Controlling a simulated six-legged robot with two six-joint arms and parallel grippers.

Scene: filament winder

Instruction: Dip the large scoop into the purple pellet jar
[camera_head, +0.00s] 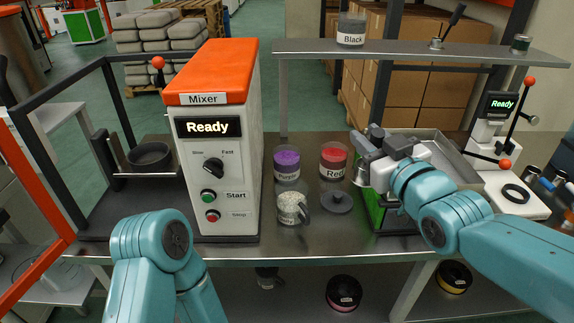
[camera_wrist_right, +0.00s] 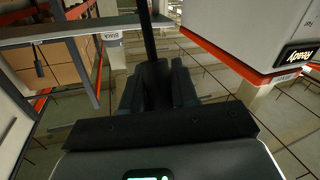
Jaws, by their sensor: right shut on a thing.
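The purple pellet jar (camera_head: 287,162) stands on the bench just right of the mixer, clear-walled, with purple pellets and a "Purple" label. My right gripper (camera_head: 368,145) is to the right of it, past the red jar, above the bench. It is shut on what looks like the large scoop; a small metal cup (camera_head: 361,173) shows below the fingers. In the right wrist view a dark bar, likely the scoop handle (camera_wrist_right: 147,32), extends from between the fingers (camera_wrist_right: 157,85). The scoop is apart from the purple jar.
The mixer (camera_head: 215,150) blocks the left side. A shelf (camera_head: 400,50) with a black jar (camera_head: 351,30) runs above.

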